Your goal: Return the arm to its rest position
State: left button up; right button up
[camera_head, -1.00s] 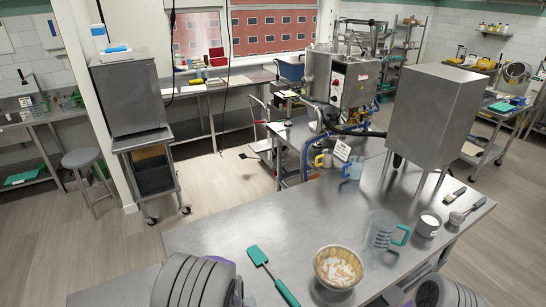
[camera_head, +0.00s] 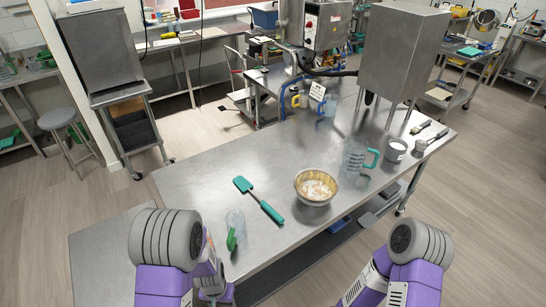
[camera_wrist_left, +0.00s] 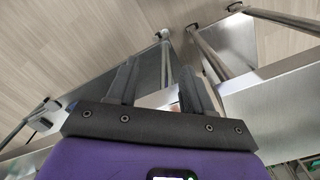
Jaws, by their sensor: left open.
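My left gripper (camera_wrist_left: 158,68) shows in the left wrist view with its two dark fingers apart and nothing between them. Beyond the fingers are the wood floor and metal table legs. In the head view my left arm is bent at the lower left, beside the front edge of the steel table (camera_head: 240,168); its gripper is not clear there. My right arm shows at the lower right, off the table's front side, and its gripper is out of view.
On the table are a teal spatula (camera_head: 258,200), a metal bowl with pale contents (camera_head: 316,187), a clear jug with teal handle (camera_head: 357,158), a white tub (camera_head: 396,149) and a clear bottle (camera_head: 235,222) with a green part close to my left arm. A stool (camera_head: 58,119) stands left.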

pick_arm(q)
jog(key=s+d+f+n+h+b, duration=0.1)
jog(key=s+d+f+b, duration=0.1)
jog(key=f, duration=0.3)
jog(key=s+d+f+n+h+b, duration=0.1)
jog(key=s+d+f+b, duration=0.1)
jog(key=s+f+b, duration=0.1)
jog(key=s+d+f+n+t+h+b, duration=0.1)
jog(key=s+d+f+b, duration=0.1)
jog(key=f, duration=0.4)
jog(key=shift+s+d+f+h+b, duration=0.15)
jog(key=shift+s+f+h+b, duration=0.25)
jog(key=shift+s, duration=0.85)
